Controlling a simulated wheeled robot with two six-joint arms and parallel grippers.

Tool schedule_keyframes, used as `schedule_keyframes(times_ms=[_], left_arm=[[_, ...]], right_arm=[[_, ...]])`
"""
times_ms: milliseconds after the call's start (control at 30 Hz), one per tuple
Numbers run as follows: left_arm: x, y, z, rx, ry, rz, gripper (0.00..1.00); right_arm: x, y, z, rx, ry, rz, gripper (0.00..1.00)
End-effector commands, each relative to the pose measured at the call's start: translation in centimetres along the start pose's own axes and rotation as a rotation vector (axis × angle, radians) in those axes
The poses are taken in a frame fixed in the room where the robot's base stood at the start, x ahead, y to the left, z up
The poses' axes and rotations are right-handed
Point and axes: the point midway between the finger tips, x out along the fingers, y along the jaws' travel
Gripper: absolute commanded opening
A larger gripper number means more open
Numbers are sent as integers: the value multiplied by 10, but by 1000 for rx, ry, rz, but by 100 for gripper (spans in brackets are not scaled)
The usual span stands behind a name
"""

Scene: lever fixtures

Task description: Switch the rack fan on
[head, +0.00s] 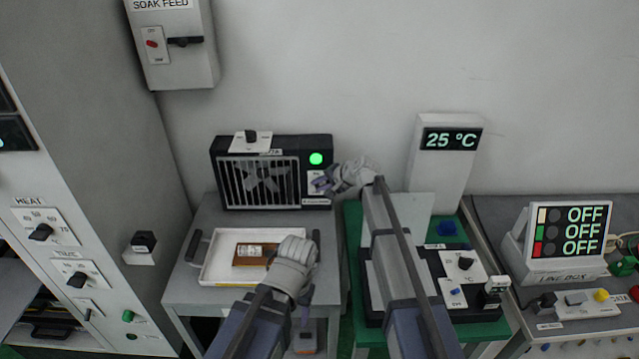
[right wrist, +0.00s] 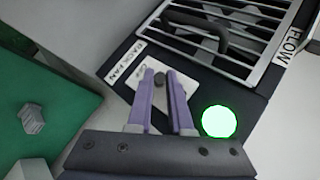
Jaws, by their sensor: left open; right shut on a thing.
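The rack fan (head: 262,183) is a black box with a silver grille at the back of the grey cart. Its round lamp (head: 316,158) glows green, and the lamp also shows in the right wrist view (right wrist: 218,121). My right gripper (head: 321,184) is at the fan's front right, below the lamp. In the right wrist view its purple fingers are closed around the small dark toggle (right wrist: 160,79) on a white plate beside the RACK FAN label (right wrist: 126,61). The fingers hide part of the plate. My left gripper (head: 305,314) is open and empty, low in front of the cart.
A panel showing 25 °C (head: 451,139) stands right of the fan. A LINEBOX (head: 553,274) showing OFF lines is at the far right. A HEAT cabinet (head: 110,170) stands left.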

Motion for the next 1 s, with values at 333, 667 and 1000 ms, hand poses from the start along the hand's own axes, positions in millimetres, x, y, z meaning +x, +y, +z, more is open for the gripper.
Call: schedule_keyframes(times_ms=[333,667,1000], left_arm=[[0,0,0,0,0,0,62],[0,0,0,0,0,0,62],[-4,0,0,0,0,0,62]], right_arm=[[0,0,-1,3,-1,3,0],[0,0,0,2,-1,2,48],[-5,-1,0,2,-1,2,48]])
